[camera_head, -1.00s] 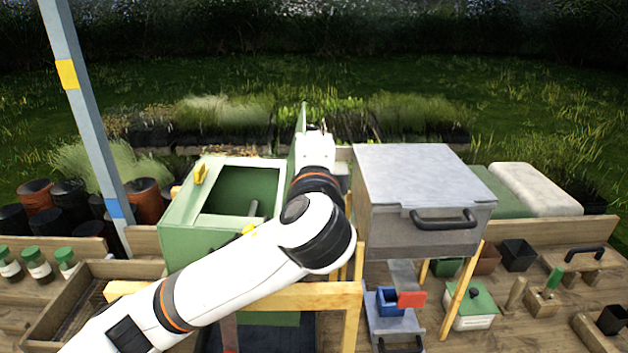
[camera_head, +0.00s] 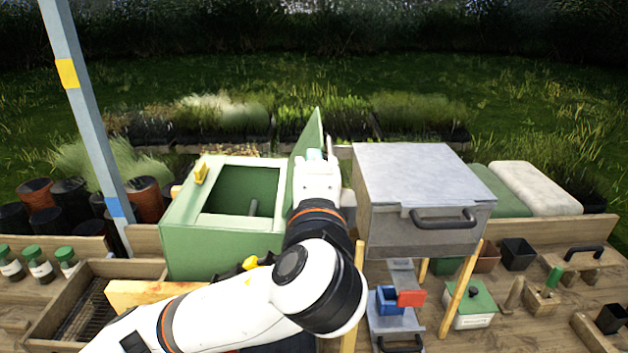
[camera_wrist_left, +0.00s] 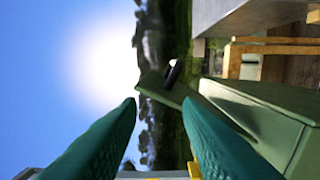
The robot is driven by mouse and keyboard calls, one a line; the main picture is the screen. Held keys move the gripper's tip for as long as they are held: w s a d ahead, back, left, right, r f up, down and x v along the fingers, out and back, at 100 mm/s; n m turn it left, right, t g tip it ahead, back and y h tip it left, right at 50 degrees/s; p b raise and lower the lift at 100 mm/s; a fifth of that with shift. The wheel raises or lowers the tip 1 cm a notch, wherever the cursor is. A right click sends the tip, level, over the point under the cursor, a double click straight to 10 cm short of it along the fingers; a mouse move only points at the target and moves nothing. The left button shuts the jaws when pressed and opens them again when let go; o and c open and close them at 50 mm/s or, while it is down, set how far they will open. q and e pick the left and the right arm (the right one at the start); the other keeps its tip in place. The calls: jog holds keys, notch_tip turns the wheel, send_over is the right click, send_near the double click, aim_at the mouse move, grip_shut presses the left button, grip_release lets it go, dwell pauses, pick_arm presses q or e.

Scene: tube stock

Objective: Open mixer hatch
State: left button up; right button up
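The green mixer (camera_head: 185,225) stands left of centre in the head view, with a square opening (camera_head: 235,195) in its top and a rod inside. Its hatch (camera_head: 304,155) stands up along the right side of the opening, leaning to the right. My left gripper (camera_head: 316,155) is beside the hatch's right face; my arm hides its lower part. In the left wrist view my teal fingers (camera_wrist_left: 159,103) are spread apart, with nothing clearly held. The hatch (camera_wrist_left: 163,92) and a dark handle (camera_wrist_left: 173,72) show just beyond the fingertips. Contact cannot be told. My right gripper is out of view.
A grey metal box (camera_head: 420,185) with a black handle stands close right of my left gripper. A blue-grey post (camera_head: 88,120) rises at the left. A chute with a blue bin (camera_head: 389,301) and red block (camera_head: 411,298) is below the box. Pots and tools crowd the bench.

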pick_arm(q)
jog(key=shift+s, duration=1.05)
jog(key=shift+w+f, duration=0.1)
jog(key=shift+w, duration=0.05)
